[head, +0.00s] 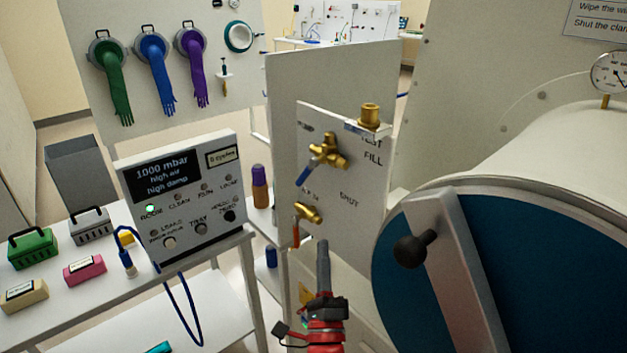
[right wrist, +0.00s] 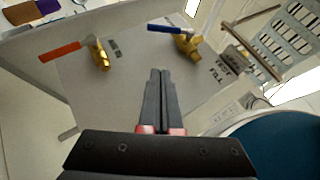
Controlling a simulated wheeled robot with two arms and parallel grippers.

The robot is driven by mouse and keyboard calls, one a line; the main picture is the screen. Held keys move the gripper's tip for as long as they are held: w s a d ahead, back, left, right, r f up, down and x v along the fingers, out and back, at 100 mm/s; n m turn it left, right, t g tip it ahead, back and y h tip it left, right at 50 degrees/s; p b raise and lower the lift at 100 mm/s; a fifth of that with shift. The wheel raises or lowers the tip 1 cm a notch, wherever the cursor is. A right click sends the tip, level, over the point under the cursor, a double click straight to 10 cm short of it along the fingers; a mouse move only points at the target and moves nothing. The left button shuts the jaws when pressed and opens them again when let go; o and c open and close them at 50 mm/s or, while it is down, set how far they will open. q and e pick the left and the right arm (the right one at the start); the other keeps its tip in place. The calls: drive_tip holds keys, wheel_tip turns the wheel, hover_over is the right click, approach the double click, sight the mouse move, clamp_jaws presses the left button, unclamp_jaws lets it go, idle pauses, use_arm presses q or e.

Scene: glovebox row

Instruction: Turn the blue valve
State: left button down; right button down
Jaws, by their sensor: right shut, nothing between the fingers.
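The blue valve has a brass body (head: 330,150) and a blue lever (head: 308,171) that slants down to the left on the upright grey panel (head: 350,225). In the right wrist view the blue lever (right wrist: 168,29) lies nearly level, left of its brass body. My right gripper (head: 323,246) is shut and empty, below the valve and apart from it. Its fingertips (right wrist: 159,74) also show in the right wrist view, pointing at the bare panel between the two valves. My left gripper is out of view.
A red-handled brass valve (head: 308,213) sits lower on the same panel, close to my right fingertips. A brass fitting (head: 370,115) stands on the panel's top edge. A big round blue door (head: 540,270) with a metal bar and black knob (head: 410,251) stands right. A control box (head: 185,195) stands left.

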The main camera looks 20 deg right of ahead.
sight(307, 173)
drive_tip(key=a+p+x, duration=0.2)
drive_tip(key=p+x, duration=0.4)
drive_tip(key=x, duration=0.6)
drive_tip(key=shift+w+r, duration=0.45)
drive_tip(key=shift+w, duration=0.1)
drive_tip(key=shift+a, duration=0.1)
